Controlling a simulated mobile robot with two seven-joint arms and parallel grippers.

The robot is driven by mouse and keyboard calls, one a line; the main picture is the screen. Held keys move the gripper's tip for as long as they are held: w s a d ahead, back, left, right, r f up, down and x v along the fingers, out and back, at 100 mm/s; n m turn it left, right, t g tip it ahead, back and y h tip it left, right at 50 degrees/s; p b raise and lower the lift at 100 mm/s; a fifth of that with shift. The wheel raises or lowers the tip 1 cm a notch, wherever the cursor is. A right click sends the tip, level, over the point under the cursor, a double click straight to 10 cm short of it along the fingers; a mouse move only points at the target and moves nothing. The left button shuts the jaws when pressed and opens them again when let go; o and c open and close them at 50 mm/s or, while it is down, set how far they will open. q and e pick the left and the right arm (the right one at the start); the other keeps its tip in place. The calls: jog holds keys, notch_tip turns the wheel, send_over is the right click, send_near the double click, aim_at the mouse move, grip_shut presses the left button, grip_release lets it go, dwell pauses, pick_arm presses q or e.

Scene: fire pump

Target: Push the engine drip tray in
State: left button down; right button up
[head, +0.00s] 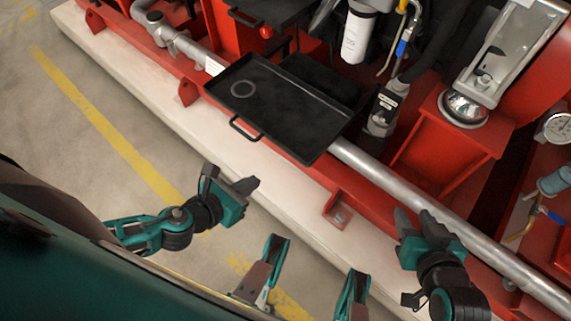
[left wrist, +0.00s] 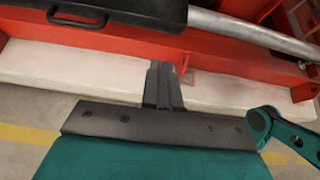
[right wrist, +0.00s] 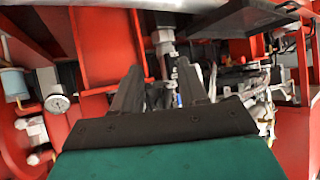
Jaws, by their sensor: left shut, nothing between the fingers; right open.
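The engine drip tray (head: 285,112) is a black, shallow, rectangular pan with a loop handle (head: 245,129) on its front side. It sticks out from under the engine over the red base rail. Its front edge and handle also show in the left wrist view (left wrist: 78,17). My left gripper (head: 250,184) is shut and empty, in front of and below the tray, apart from it. My right gripper (head: 412,219) is open and empty, to the right of the tray near the silver pipe. In the right wrist view its fingers (right wrist: 164,88) are spread with nothing between them.
A silver pipe (head: 440,210) runs along the red base frame on both sides of the tray. The frame stands on a pale concrete plinth (head: 285,195). A white filter (head: 357,36) and a gauge (head: 558,127) sit behind. The floor with a yellow line (head: 110,130) is clear at left.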

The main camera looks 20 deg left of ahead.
pick_arm(q)
jog(key=b, duration=0.2)
send_near(294, 155)
notch_tip(294, 155, down, 3)
jog(key=w, duration=0.2)
jog(key=w+d, duration=0.1)
jog(key=shift+w+d, duration=0.15)
jog(key=shift+w, duration=0.15)
jog(key=shift+w+d, duration=0.25)
jog(key=shift+w, duration=0.5)
pick_arm(e)
jog(key=shift+a+f, duration=0.4)
jog(key=shift+f, duration=0.2)
pick_arm(q)
jog(key=shift+w, duration=0.1)
